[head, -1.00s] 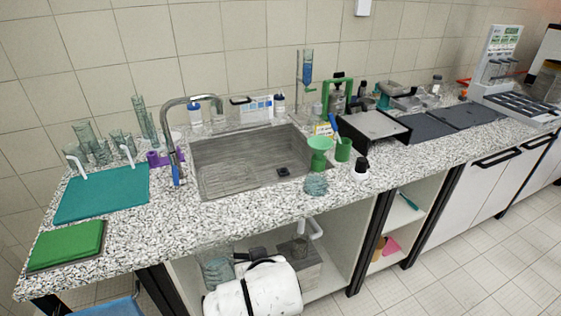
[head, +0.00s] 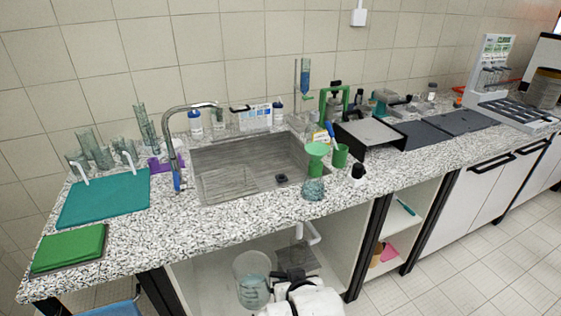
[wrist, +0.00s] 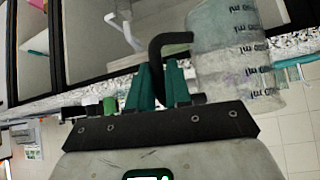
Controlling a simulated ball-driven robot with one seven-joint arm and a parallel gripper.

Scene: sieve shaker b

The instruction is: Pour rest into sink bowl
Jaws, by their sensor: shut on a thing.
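My gripper (wrist: 160,88) is shut on the black handle of a clear graduated jug. The jug (wrist: 228,50) is right of my teal fingers in the wrist view. In the head view the jug (head: 253,278) is in front of the counter, below its top, beside my white arm; pale bluish contents seem to show in its lower part. The jaws are hard to make out there. The grey sink bowl (head: 225,182) is set into the counter, above and beyond the jug, and looks empty with a dark drain at its right.
A curved faucet (head: 172,135) stands at the sink's left. A green funnel (head: 316,158), a clear glass vessel (head: 313,190) and a black-capped bottle (head: 358,175) stand right of the sink. The counter's front edge and open shelves lie close to the jug.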

